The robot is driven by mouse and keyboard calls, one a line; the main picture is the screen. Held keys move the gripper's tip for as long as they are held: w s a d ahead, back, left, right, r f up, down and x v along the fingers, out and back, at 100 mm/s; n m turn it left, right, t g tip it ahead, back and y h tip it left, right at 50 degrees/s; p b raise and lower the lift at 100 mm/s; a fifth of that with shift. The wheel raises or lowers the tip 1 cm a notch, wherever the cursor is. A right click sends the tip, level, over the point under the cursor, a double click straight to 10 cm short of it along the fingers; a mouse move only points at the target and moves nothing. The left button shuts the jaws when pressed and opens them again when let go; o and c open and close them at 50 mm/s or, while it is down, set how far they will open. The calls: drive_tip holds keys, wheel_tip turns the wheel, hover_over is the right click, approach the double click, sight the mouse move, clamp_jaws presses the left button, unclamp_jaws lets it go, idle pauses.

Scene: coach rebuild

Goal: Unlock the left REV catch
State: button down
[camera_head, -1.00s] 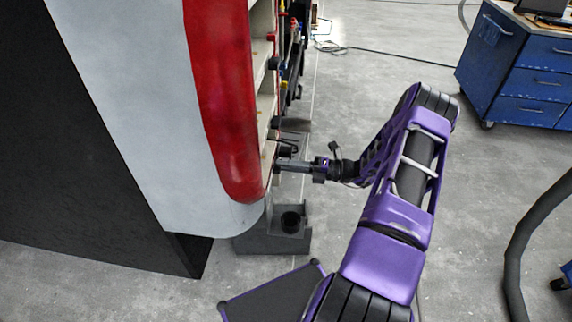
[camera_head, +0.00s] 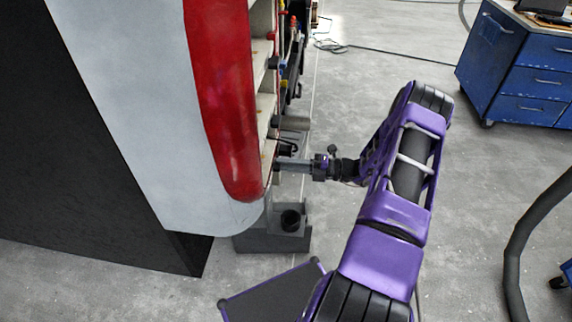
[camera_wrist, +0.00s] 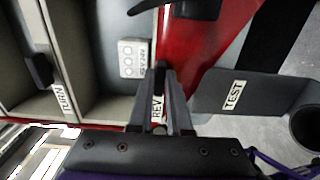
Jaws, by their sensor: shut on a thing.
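The REV label (camera_wrist: 158,107) shows between my gripper's two fingers in the wrist view, on the red and cream coach edge. The left REV catch (camera_wrist: 160,72) is a small dark piece above the label, mostly hidden by the fingertips. My gripper (camera_wrist: 164,78) is shut on it. In the head view my gripper (camera_head: 277,164) reaches left to the coach's open side, low beside the red strip (camera_head: 228,110). The catch cannot be made out there, so its turn angle is unclear.
A dark catch (camera_wrist: 38,69) with a TURN label (camera_wrist: 62,98) is at left. A grey panel with a TEST label (camera_wrist: 233,95) is at right. A grey box (camera_head: 258,242) stands below the gripper.

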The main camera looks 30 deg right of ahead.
drive_tip(key=c, duration=0.9)
unclamp_jaws()
drive_tip(key=shift+o, duration=0.2)
drive_tip(key=b+v, duration=0.1)
drive_tip(key=v, duration=1.6)
drive_tip(key=shift+s+d+b, duration=0.2)
drive_tip(key=shift+b, duration=0.15)
drive_tip(key=shift+a, duration=0.1)
